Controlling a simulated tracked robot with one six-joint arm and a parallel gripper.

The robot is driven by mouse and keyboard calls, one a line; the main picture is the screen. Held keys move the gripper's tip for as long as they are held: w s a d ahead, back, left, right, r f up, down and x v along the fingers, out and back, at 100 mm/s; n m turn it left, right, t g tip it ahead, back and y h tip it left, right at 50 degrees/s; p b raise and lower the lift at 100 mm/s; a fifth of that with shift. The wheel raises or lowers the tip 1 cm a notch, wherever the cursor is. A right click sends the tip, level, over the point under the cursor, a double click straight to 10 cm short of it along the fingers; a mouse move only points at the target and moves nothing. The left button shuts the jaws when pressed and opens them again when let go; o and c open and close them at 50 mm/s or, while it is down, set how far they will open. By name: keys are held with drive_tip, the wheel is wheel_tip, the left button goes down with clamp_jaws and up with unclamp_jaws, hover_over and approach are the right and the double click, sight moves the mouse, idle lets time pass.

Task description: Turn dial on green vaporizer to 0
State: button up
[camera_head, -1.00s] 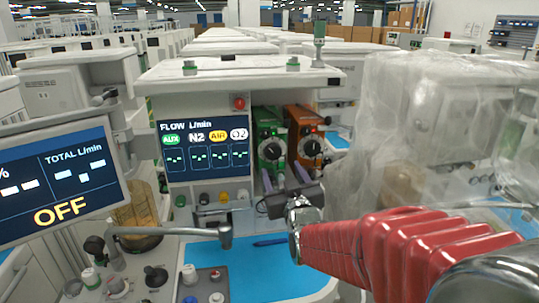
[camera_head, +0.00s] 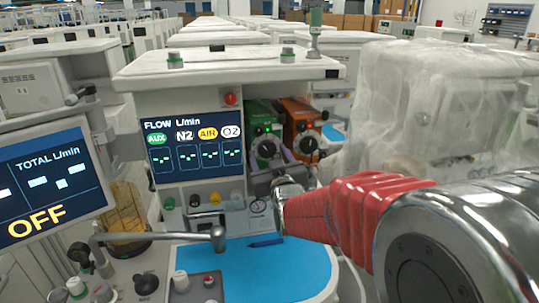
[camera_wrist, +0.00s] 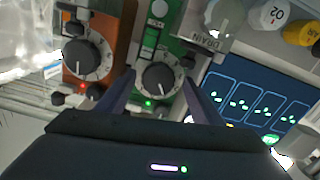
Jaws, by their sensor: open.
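The green vaporizer (camera_head: 259,113) stands on the middle cart, right of the flow screen. Its round black dial (camera_head: 266,148) has a white scale ring. In the wrist view the green dial (camera_wrist: 158,78) sits between and beyond the two purple fingertips of my gripper (camera_wrist: 160,82). The fingers are spread apart, one on each side of the dial; I cannot tell if they touch it. In the head view my gripper (camera_head: 274,162) is just below and in front of the dial, partly hidden by my wrist. The dial's exact setting is too small to read.
The orange vaporizer (camera_head: 297,110) with its own dial (camera_head: 306,144) is close on the right. The flow screen (camera_head: 193,148) is on the left. A metal arm (camera_head: 160,237) crosses above the blue work surface (camera_head: 255,270). A plastic-covered cart (camera_head: 425,110) stands right.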

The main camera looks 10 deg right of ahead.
drive_tip(key=shift+d, duration=0.1)
drive_tip(key=c, duration=1.1)
drive_tip(key=shift+o, duration=0.2)
drive_tip(key=shift+m, duration=3.3)
drive_tip(key=o, duration=1.1)
drive_tip(key=shift+c, duration=0.2)
